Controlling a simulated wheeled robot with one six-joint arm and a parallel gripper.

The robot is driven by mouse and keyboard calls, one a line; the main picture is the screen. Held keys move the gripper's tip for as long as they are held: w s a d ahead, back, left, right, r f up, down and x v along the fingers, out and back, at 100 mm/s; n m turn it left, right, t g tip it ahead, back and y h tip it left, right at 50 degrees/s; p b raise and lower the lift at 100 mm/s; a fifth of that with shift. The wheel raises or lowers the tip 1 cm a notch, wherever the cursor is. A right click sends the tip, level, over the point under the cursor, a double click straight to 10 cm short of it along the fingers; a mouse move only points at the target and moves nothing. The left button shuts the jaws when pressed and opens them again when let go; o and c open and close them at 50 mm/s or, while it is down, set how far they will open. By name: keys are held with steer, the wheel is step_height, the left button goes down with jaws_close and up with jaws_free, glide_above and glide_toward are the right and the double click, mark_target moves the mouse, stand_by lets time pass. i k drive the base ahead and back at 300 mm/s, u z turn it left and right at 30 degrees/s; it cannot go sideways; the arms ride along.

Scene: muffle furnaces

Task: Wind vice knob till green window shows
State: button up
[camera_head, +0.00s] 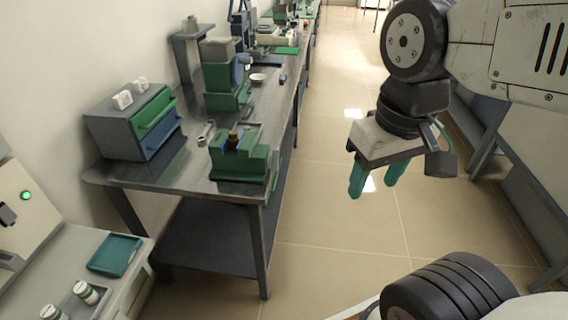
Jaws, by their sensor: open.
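A green vice (238,172) stands on the near end of the metal workbench (195,181). A small dark and brown upright piece (233,140) shows between its jaws. I cannot make out which part is the knob, and no green window can be told apart from the green body at this size. My gripper (376,178) hangs to the right of the bench over the open floor, fingers pointing down. Its two teal fingers are apart with nothing between them. It is well away from the vice.
A grey cabinet with green and blue drawers (155,122) stands left of the vice, and a green machine (226,88) behind it. A wrench (206,132) lies nearby. A side table with a teal tray (115,255) is at lower left. The tiled floor (335,235) right of the bench is clear.

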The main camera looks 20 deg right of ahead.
mark_target(273, 156)
steer(key=u, duration=1.85)
steer(key=i, duration=0.55)
steer(key=z, duration=2.25)
